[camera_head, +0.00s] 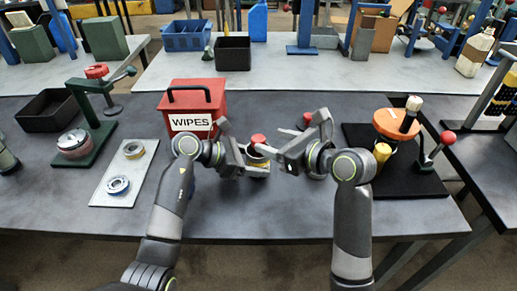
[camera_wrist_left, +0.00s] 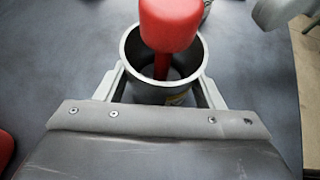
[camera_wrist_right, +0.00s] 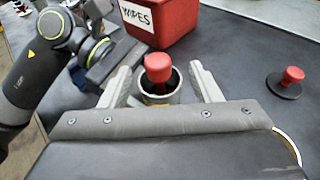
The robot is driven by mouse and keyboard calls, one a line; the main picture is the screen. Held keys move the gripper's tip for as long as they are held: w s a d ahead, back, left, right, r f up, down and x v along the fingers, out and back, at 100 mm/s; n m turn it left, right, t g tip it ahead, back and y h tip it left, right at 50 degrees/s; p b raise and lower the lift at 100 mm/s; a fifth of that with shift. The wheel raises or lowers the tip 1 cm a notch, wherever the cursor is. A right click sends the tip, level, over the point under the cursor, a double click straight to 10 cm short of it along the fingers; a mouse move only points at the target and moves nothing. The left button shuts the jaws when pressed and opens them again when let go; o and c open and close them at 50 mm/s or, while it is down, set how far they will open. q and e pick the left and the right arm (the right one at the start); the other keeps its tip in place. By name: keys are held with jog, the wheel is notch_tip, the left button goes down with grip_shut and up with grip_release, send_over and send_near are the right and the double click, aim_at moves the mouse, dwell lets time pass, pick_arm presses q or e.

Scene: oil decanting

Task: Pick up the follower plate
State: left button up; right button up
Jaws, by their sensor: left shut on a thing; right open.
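A dark metal cup (camera_head: 258,171) with a yellow label stands on the table. A red knob (camera_head: 258,140) on a thin red stem rises from inside it; a plate below it is hidden. The cup also shows in the left wrist view (camera_wrist_left: 150,97). My left gripper (camera_head: 249,163) is shut on the cup, its fingers along both sides. My right gripper (camera_wrist_right: 159,75) is open, its fingers apart on either side of the red knob, above the cup; I see no contact. A dark disc with a red knob (camera_wrist_right: 293,75) lies apart on the table.
A red WIPES box (camera_head: 196,108) stands behind the cup. A pale board with rings (camera_head: 125,175) and a green press (camera_head: 90,115) are at left. A black mat (camera_head: 405,185) with an orange-topped device (camera_head: 395,122) is at right. The table front is clear.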

aim_at(262, 139)
jog(key=shift+x, duration=2.9)
jog(key=shift+s+a+f, duration=0.1)
jog(key=shift+s+f, duration=0.05)
jog(key=shift+s, duration=0.05)
jog(key=c, duration=1.1)
notch_tip(262, 139, up, 11)
jog(key=shift+r, duration=0.1)
pick_arm(q)
jog(key=o, duration=0.8)
